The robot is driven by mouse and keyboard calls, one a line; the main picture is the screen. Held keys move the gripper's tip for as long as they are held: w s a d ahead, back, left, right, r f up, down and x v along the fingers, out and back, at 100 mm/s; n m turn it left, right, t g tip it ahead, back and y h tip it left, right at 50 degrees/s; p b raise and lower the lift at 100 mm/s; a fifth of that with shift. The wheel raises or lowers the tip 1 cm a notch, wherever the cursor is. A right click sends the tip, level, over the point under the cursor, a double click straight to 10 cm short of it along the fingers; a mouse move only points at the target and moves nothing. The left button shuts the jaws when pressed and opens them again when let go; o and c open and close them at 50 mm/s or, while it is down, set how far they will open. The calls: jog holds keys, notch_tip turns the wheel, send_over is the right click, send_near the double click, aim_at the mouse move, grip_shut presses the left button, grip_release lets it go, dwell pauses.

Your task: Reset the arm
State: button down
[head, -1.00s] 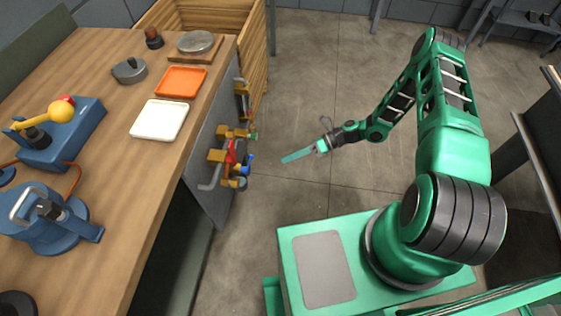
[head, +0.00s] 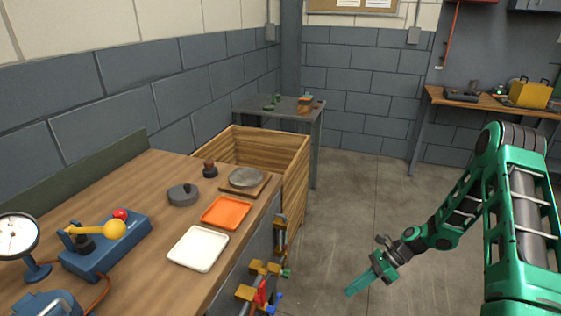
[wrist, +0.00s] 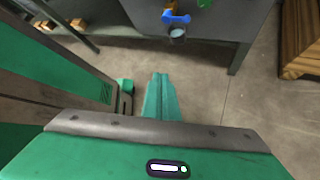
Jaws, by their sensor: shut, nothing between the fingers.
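My gripper (head: 360,284) is at the lower right of the head view, at the end of my green arm. It hangs over the floor, to the right of the workbench and apart from it. Its fingers are together with nothing between them. In the wrist view the two green fingers (wrist: 160,97) lie side by side and point towards the bench front. The arm is bent, with its forearm sloping down to the left.
The wooden workbench (head: 150,185) holds an orange tray (head: 226,213), a white tray (head: 198,249) and a blue lever device (head: 105,248). Fittings (head: 262,285) stick out from its front. A wooden crate (head: 296,170) stands behind. The floor (head: 350,210) between bench and arm is clear.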

jog(key=s+d+r+n+h, duration=0.35)
jog(key=d+r, duration=0.25)
jog(key=r, duration=0.5)
jog(key=s+d+r+n+h, duration=0.35)
jog(key=d+r+n, duration=0.2)
jog(key=r, duration=0.55)
jog(key=s+d+r+n+t+h, duration=0.1)
jog(key=s+d+r+n, duration=0.1)
jog(key=s+r, duration=0.5)
jog(key=s+d+r+n+t+h, duration=0.1)
jog(key=s+d+r+n, duration=0.2)
jog(key=s+r, duration=0.4)
jog(key=s, duration=0.6)
jog(key=shift+s+d+r+n+t, duration=0.2)
jog(key=shift+s+r+n+t, duration=0.1)
jog(key=shift+n+t, duration=0.1)
jog(key=shift+w+f, duration=0.25)
jog(key=shift+w, duration=0.45)
